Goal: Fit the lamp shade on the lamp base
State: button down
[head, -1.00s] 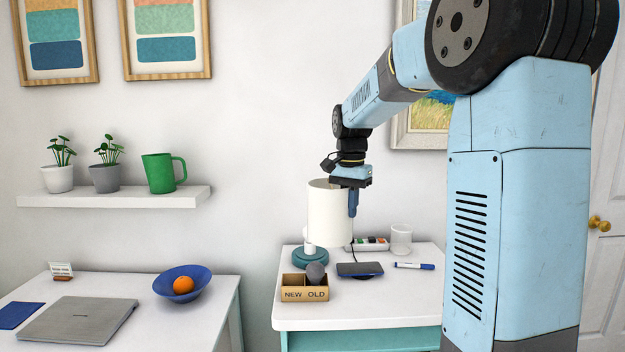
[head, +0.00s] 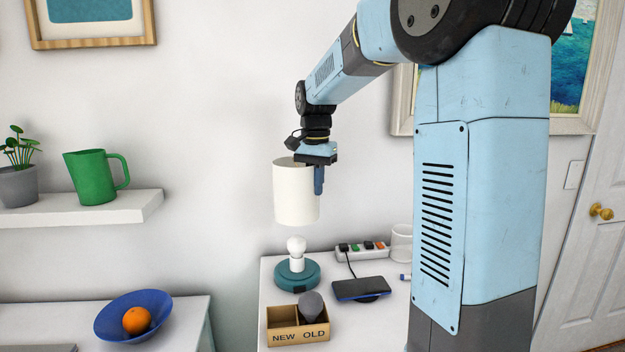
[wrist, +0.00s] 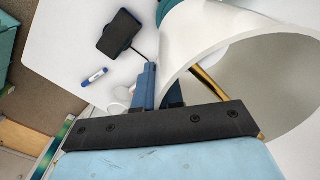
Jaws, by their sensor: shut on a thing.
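The lamp shade (head: 296,196) is a white open cylinder, held upright in the air. My gripper (head: 319,178) is shut on the right side of its rim. In the wrist view the gripper's blue fingers (wrist: 158,92) pinch the wall of the shade (wrist: 235,35). The lamp base (head: 296,272) is a teal disc with a white bulb (head: 297,250) upright on it, standing on the white table. The shade hangs above the bulb with a clear gap between them. In the wrist view the shade hides most of the base.
A wooden box (head: 298,324) marked NEW and OLD, with a grey bulb (head: 311,303) in its OLD side, stands in front of the base. A phone (head: 360,288) on a stand, a power strip (head: 362,250) and a white cup (head: 401,242) are to the right.

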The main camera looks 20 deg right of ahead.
notch_tip(320, 180, down, 5)
jog(key=shift+w, duration=0.1)
dwell(0.6)
jog(key=shift+a, duration=0.1)
dwell(0.7)
notch_tip(320, 180, down, 10)
dwell(5.8)
